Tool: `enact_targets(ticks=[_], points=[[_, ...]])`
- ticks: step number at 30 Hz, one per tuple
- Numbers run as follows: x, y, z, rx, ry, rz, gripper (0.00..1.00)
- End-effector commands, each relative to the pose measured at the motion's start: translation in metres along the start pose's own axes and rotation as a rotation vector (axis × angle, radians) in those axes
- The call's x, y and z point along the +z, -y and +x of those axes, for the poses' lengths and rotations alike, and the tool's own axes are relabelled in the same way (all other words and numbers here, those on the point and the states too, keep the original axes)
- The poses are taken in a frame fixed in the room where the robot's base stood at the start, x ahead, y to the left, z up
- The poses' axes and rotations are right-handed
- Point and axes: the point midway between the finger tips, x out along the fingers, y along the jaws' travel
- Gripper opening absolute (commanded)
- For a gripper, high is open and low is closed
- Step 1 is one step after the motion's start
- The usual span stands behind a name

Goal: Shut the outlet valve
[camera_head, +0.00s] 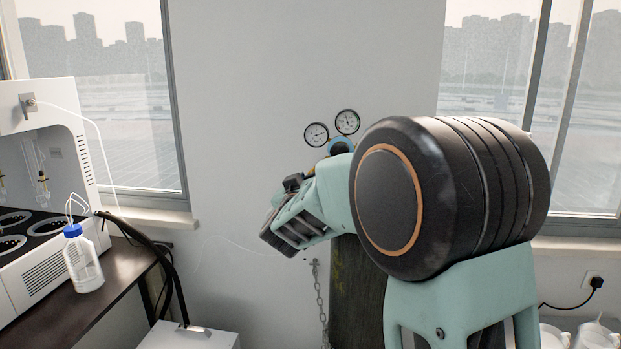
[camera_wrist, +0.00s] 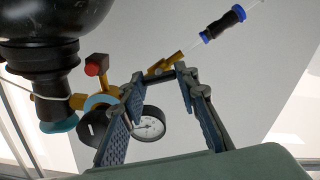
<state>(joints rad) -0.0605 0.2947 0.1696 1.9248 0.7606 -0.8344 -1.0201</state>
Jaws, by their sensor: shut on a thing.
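In the wrist view, a brass outlet valve (camera_wrist: 161,67) on the gas regulator shows between the fingertips of my gripper (camera_wrist: 160,75). The two fingers are spread around it and shut on it; the exact contact is hard to make out. The outlet joins a black and blue fitting (camera_wrist: 223,22) with a thin tube. A red knob (camera_wrist: 96,64) and a round gauge (camera_wrist: 148,123) belong to the regulator. In the head view, my arm hides most of the regulator; two gauges (camera_head: 347,122) and a bit of blue show above it.
A dark gas cylinder (camera_head: 357,290) stands by the wall, with a hanging chain (camera_head: 320,300) beside it. A white distiller (camera_head: 45,200) and a blue-capped bottle (camera_head: 83,262) stand on the left bench.

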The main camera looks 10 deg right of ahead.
Motion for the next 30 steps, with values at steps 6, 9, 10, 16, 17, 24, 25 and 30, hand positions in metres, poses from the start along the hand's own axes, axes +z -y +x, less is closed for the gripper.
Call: enact_targets(ticks=[6, 9, 10, 16, 17, 24, 25, 30], points=[[0.0004, 0.0001, -0.0001, 0.000, 0.000, 0.008, 0.04], [0.0010, 0.0003, -0.0001, 0.001, 0.000, 0.031, 0.04], [0.0012, 0.0004, -0.0001, 0.001, 0.000, 0.040, 0.04], [0.0027, 0.0016, -0.0004, -0.001, -0.001, 0.147, 0.04], [0.0028, 0.0016, -0.0005, -0.001, -0.001, 0.169, 0.04], [0.0039, 0.0007, -0.0002, 0.000, -0.001, 0.385, 0.04], [0.0041, 0.0005, -0.0002, 0.001, -0.001, 0.414, 0.04], [0.0036, 0.0006, -0.0003, 0.000, -0.001, 0.576, 0.04]])
